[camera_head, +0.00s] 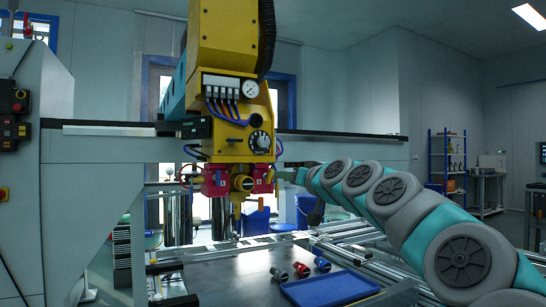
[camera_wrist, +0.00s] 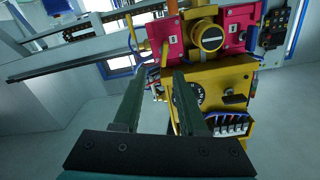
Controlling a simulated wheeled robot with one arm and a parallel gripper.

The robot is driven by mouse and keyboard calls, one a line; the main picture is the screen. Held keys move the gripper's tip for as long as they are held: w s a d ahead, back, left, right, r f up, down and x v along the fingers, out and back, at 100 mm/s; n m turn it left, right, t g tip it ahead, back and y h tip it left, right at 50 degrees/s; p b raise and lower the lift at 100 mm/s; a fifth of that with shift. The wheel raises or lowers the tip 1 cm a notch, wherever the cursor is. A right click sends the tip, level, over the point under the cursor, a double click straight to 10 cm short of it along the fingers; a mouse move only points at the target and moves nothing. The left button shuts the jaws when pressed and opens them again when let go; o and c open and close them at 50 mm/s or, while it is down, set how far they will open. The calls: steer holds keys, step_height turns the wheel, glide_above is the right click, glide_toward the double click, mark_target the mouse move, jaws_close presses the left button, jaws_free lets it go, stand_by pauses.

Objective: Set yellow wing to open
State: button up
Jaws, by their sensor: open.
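A yellow tool head (camera_head: 231,115) hangs at the centre, with two red blocks (camera_head: 214,181) (camera_head: 262,180) at its lower end and a round yellow knob (camera_head: 242,183) between them. In the wrist view the head appears upside down. A slim upright yellow lever (camera_wrist: 164,53), which may be the yellow wing, stands at the left red block (camera_wrist: 184,42). My gripper (camera_wrist: 157,80) is open and empty; its fingertips lie just below that lever in the picture, with no clear contact. In the head view my gripper (camera_head: 284,175) is beside the right red block, its fingers hard to make out.
Blue hoses and a black dial (camera_head: 260,141) sit on the head near the blocks. Below are a blue tray (camera_head: 330,288), several small red, blue and dark parts, and metal rails. A grey cabinet (camera_head: 70,200) stands at left. Blue bins are behind.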

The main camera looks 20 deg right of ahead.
mark_target(271, 176)
steer(key=shift+w+a+p, duration=0.25)
steer(key=shift+w+p, duration=0.15)
steer(key=shift+w, duration=1.55)
steer(key=shift+w+a+p, duration=0.2)
steer(key=shift+w+p, duration=0.15)
steer(key=shift+w, duration=1.55)
jaws_close()
